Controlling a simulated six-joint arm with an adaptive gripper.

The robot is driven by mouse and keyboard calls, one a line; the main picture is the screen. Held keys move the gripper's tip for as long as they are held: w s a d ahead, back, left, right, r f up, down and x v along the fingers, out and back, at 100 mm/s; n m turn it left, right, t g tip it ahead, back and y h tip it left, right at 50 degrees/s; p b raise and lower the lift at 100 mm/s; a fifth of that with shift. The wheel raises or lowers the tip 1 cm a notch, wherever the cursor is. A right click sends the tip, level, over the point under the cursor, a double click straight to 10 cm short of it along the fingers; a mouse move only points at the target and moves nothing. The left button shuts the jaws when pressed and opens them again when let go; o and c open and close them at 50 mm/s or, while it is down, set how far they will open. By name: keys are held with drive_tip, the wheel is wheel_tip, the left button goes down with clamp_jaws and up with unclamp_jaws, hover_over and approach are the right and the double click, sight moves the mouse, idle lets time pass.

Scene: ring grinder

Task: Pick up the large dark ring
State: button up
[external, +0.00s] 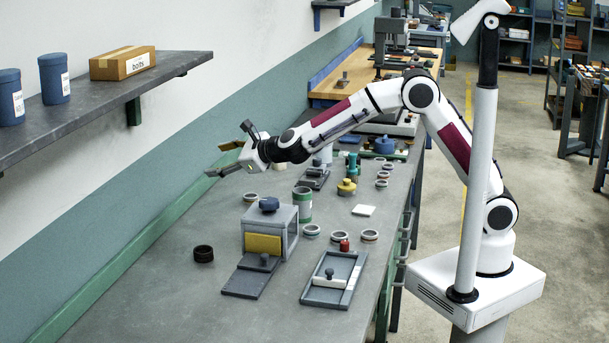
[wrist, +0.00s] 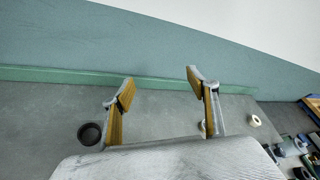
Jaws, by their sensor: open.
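The large dark ring (external: 203,254) lies flat on the grey bench, left of the grey box fixture, in the external view. In the wrist view the dark ring (wrist: 90,133) lies at the lower left, just outside the left finger. My gripper (external: 228,160) is open and empty, held above the bench near the wall, farther back than the ring. In the wrist view my gripper (wrist: 160,82) shows its two fingers spread apart, with yellowish inner pads and nothing between them.
A grey box fixture (external: 285,222) with a blue knob and a yellow plate stands right of the ring. A grey tray (external: 316,295) and several light rings are farther right. A shelf (external: 170,72) overhangs at the left. Bench around the ring is clear.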

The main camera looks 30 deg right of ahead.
drive_tip(key=s+a+f+m+h, duration=0.2)
drive_tip(key=s+a+f+m, duration=0.4)
drive_tip(key=f, duration=0.4)
drive_tip(key=m+h, duration=0.2)
drive_tip(key=m, duration=0.2)
approach(199, 250)
drive_tip(key=shift+s+a+t, duration=0.15)
drive_tip(key=shift+s+t, duration=0.1)
drive_tip(key=shift+t, duration=0.15)
drive_tip(key=shift+w, duration=0.15)
drive_tip(key=shift+x, duration=1.2)
drive_tip(key=shift+f+x, duration=0.15)
drive_tip(key=shift+x, duration=1.15)
drive_tip(key=shift+f+x, duration=0.1)
drive_tip(key=shift+x, duration=1.2)
drive_tip(key=c, duration=1.4)
